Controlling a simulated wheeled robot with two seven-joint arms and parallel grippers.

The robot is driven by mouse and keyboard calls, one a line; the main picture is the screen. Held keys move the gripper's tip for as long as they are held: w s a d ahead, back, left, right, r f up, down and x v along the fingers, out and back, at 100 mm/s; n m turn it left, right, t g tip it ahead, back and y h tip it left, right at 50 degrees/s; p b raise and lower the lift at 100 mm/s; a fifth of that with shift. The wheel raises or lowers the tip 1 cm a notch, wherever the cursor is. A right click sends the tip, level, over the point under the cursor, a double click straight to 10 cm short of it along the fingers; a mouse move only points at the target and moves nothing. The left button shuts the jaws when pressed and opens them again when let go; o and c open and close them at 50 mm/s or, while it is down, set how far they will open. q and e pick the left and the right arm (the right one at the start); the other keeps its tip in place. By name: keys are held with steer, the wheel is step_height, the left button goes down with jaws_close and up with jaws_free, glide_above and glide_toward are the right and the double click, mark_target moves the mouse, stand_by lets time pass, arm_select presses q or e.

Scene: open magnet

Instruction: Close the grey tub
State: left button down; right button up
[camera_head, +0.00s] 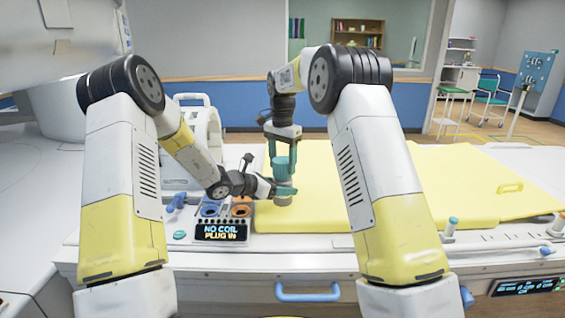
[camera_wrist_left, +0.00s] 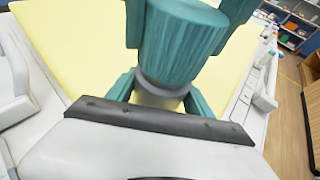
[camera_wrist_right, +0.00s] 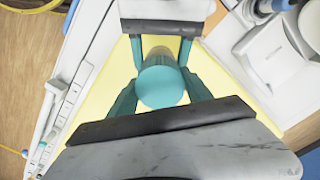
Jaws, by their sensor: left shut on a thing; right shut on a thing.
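The grey tub (camera_head: 283,200) is upright, low over the yellow bed top; I cannot tell if it touches it. My left gripper (camera_head: 284,191) is shut around its body from the left. The tub's grey side (camera_wrist_left: 158,95) shows between the fingers in the left wrist view. A ribbed teal lid (camera_wrist_left: 182,42) is directly above the tub, lined up with it and apparently meeting its rim. Whether it is fully seated cannot be told. My right gripper (camera_head: 283,152) points down and is shut on the lid. The lid's round top (camera_wrist_right: 163,86) shows in the right wrist view.
The yellow bed top (camera_head: 400,185) is wide and clear to the right. Left of the tub are a "NO COIL PLUG IN" display (camera_head: 222,231), and blue and orange round sockets (camera_head: 240,210). A blue handle (camera_head: 307,293) is on the bed's front.

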steer(key=shift+f, duration=0.35)
steer(key=m, duration=0.4)
steer(key=shift+m, duration=0.4)
steer(key=m, duration=0.7)
steer(key=shift+w, duration=0.1)
steer(key=m, duration=1.4)
steer(key=o, duration=1.3)
